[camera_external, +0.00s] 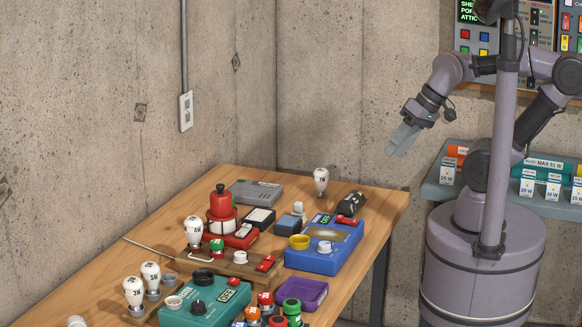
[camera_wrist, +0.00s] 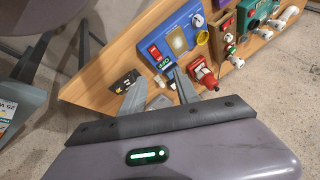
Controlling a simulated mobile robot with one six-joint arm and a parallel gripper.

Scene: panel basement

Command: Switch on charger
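No label naming a charger is readable, so I cannot tell for sure which device it is. A blue box (camera_external: 325,248) with a small green-lit display (camera_external: 322,219), a tan panel and a red switch (camera_external: 347,220) stands at the table's right side. In the wrist view the blue box (camera_wrist: 180,35) shows ahead of the fingers, with its red switch (camera_wrist: 155,52) beside the display (camera_wrist: 164,64). The switch's position is too small to read. My gripper (camera_external: 398,146) hangs in the air right of the table. In the wrist view my gripper (camera_wrist: 159,77) is open and empty.
A grey box (camera_external: 256,192), a black device (camera_external: 351,203), a red stacked device (camera_external: 221,212) and a teal box (camera_external: 205,305) crowd the wooden table (camera_external: 385,203). Upright white bulbs (camera_external: 321,180) stand among them. A labelled shelf (camera_external: 440,190) is at the right.

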